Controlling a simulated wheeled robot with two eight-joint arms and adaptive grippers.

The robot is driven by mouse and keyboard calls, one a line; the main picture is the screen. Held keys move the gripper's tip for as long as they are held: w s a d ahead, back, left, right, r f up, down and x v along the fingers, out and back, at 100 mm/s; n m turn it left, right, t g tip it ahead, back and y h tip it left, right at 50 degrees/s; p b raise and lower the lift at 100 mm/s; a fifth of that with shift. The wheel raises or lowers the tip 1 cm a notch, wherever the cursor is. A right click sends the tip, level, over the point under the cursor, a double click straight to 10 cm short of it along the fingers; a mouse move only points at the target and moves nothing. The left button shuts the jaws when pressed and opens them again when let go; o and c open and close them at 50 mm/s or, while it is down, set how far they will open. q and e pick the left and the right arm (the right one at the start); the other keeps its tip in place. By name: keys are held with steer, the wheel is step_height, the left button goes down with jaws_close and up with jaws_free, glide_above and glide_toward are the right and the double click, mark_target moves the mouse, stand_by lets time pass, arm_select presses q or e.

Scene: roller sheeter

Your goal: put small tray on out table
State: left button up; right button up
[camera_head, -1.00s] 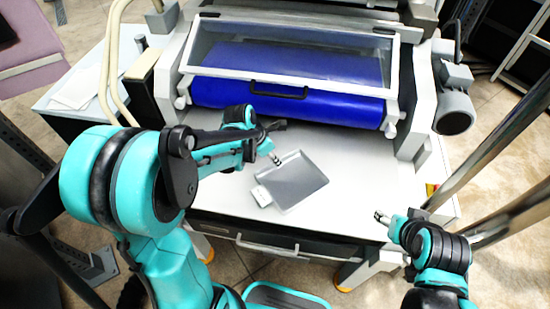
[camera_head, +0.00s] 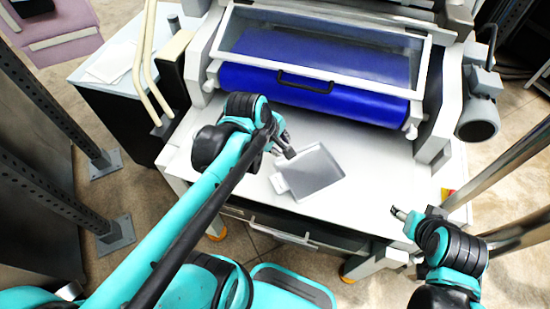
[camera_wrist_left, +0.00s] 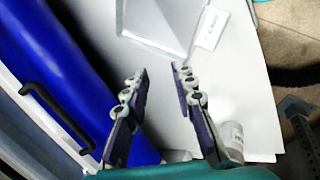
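The small tray (camera_head: 313,170) is a shallow grey metal tray with a white label tab. It lies flat and turned at an angle on the white table surface (camera_head: 385,185) before the roller machine. My left gripper (camera_head: 285,148) is beside the tray's upper-left edge in the head view. In the left wrist view the gripper (camera_wrist_left: 161,70) is open, with nothing between its fingers. The tray (camera_wrist_left: 163,22) lies just beyond the fingertips there, cut off by the top edge. My right gripper (camera_head: 398,212) is near the table's right front; its finger opening cannot be made out. Which surface is the out table is unclear.
The blue roller (camera_head: 315,88) under a clear cover with a black handle stands behind the tray. A white side table (camera_head: 100,75) with papers is at upper left. Metal posts (camera_head: 510,165) stand at right. The table right of the tray is clear.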

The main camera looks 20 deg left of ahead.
arm_select(q)
steer(key=s+m+t+y, duration=0.1)
steer(key=s+m, duration=0.5)
steer(key=m, duration=0.9)
steer(key=shift+d+r+t, duration=0.2)
steer(key=shift+d+t, duration=0.2)
steer(key=shift+t, duration=0.3)
steer(key=shift+s+f, duration=0.1)
steer(key=shift+f, duration=0.05)
step_height(320, 180, down, 6)
steer(key=b, duration=0.6)
steer(key=shift+f+b, duration=0.25)
steer(key=shift+b, duration=0.1)
